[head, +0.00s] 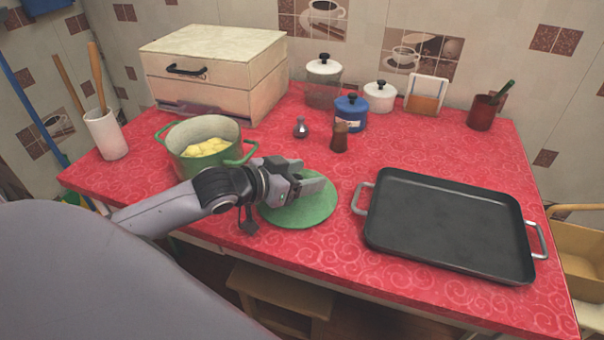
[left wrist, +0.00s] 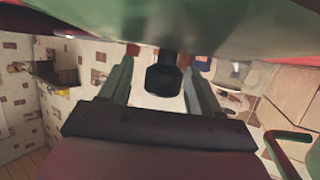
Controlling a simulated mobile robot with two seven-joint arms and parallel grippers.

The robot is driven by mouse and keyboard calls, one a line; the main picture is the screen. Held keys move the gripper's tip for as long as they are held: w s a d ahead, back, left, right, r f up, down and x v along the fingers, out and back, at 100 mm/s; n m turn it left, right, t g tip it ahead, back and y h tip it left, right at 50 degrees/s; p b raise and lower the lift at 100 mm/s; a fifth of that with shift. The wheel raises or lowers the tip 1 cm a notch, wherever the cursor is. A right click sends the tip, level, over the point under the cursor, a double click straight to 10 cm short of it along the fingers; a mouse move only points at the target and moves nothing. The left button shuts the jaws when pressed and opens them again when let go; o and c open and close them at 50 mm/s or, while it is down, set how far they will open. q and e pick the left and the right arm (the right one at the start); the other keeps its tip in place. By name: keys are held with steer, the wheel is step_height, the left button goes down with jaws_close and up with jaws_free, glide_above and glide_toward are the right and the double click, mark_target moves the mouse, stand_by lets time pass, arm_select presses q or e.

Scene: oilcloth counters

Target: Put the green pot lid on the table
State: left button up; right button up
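The green pot lid (head: 298,212) lies flat, apparently on the red table (head: 420,325) near its front edge, right of the green pot. My left gripper (head: 316,186) is over the lid, reaching in from the left and covering its middle. In the left wrist view, the lid (left wrist: 225,28) fills the top and its dark knob (left wrist: 162,78) sits between the two fingers of my left gripper (left wrist: 158,72). The fingers stand apart, with a gap beside the knob. My right gripper is not in view.
The green pot (head: 205,160) with yellow food stands close behind my left arm. A black tray (head: 450,225) lies right of the lid. A dark shaker (head: 339,136), a small flask (head: 300,128) and a blue pot (head: 351,113) stand behind. A bread box (head: 215,70) is at the back left.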

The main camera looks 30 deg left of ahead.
arm_select(q)
steer(key=shift+s+d+f, duration=0.15)
steer(key=shift+s+f, duration=0.05)
steer(key=shift+f, duration=0.65)
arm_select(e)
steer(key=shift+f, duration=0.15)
arm_select(q)
steer(key=shift+w+r, duration=0.15)
steer(key=shift+r, duration=0.4)
steer(key=shift+s+a, duration=0.2)
steer(key=shift+s, duration=0.1)
steer(key=v, duration=0.3)
steer(key=p+v, duration=0.1)
steer(key=v, duration=0.2)
steer(key=shift+s+a+r, duration=0.15)
steer(key=shift+s+r, duration=0.05)
steer(key=shift+r, duration=0.35)
steer(key=shift+p+v, duration=0.6)
steer(key=shift+v, duration=0.9)
steer(key=shift+s+a+r, duration=0.15)
steer(key=shift+s+r, duration=0.2)
steer(key=shift+s, duration=0.3)
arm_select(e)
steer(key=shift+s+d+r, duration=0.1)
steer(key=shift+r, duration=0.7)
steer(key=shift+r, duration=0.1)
